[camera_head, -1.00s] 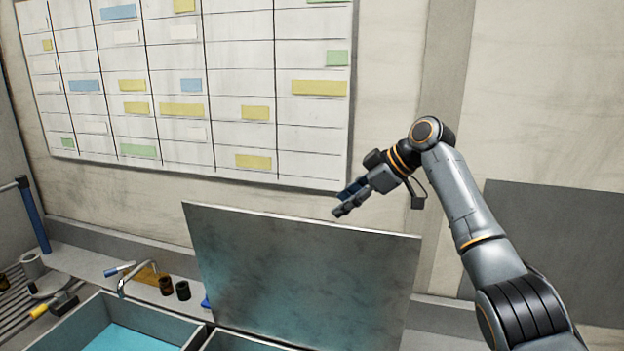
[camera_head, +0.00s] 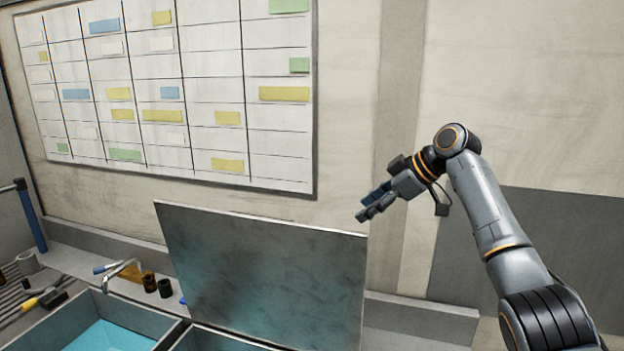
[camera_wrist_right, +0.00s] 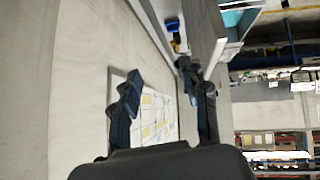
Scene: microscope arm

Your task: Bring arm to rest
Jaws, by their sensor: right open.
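My right arm comes in from the lower right in the head view. Its gripper (camera_head: 375,203) is raised in front of the wall, pointing left and slightly down, above and to the right of the upright metal panel. In the right wrist view the gripper (camera_wrist_right: 158,85) has its two dark fingers well apart, with nothing between them. My left gripper is not in view. No microscope shows in these frames.
A planning board (camera_head: 170,95) hangs on the wall. Space around the right gripper is clear.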

